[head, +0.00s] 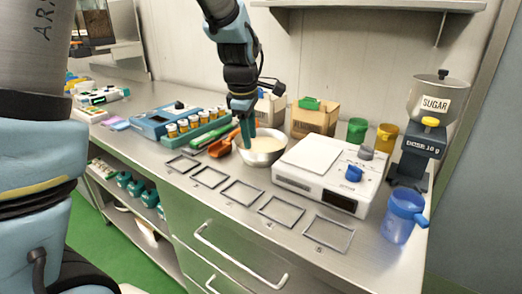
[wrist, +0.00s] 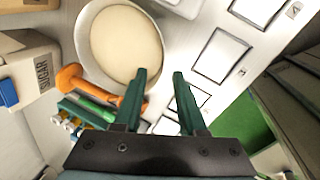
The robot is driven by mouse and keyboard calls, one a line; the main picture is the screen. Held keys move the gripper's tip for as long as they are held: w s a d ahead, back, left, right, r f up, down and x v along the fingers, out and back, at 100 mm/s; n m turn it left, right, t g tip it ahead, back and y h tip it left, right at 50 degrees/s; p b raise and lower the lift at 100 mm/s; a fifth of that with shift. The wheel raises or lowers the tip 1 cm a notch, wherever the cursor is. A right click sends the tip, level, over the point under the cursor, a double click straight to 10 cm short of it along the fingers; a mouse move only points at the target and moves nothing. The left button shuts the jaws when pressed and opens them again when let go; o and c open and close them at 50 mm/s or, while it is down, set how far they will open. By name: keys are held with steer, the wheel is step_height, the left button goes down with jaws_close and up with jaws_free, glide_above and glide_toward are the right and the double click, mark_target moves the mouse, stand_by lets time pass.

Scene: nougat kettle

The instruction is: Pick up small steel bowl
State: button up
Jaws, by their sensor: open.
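The small steel bowl (head: 262,149) stands on the steel counter, just left of the white scale. It holds a smooth cream-coloured mass. My gripper (head: 246,138) comes down from above at the bowl's left side in the head view. In the wrist view the bowl (wrist: 84,62) is at the upper left, its near rim close to the left finger. My gripper (wrist: 158,73) is open, its two green fingers apart with nothing between them. I cannot tell whether a finger touches the rim.
An orange scoop (head: 222,146) and a green-handled tool (head: 207,139) lie left of the bowl. The white scale (head: 328,174) stands to its right, cardboard boxes (head: 314,117) behind. Several flat frames (head: 242,192) line the front. A blue jug (head: 402,217) stands at far right.

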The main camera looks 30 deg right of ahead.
mark_target(252, 153)
steer(key=shift+p+x, duration=1.1)
steer(key=shift+x, duration=2.35)
jaws_close()
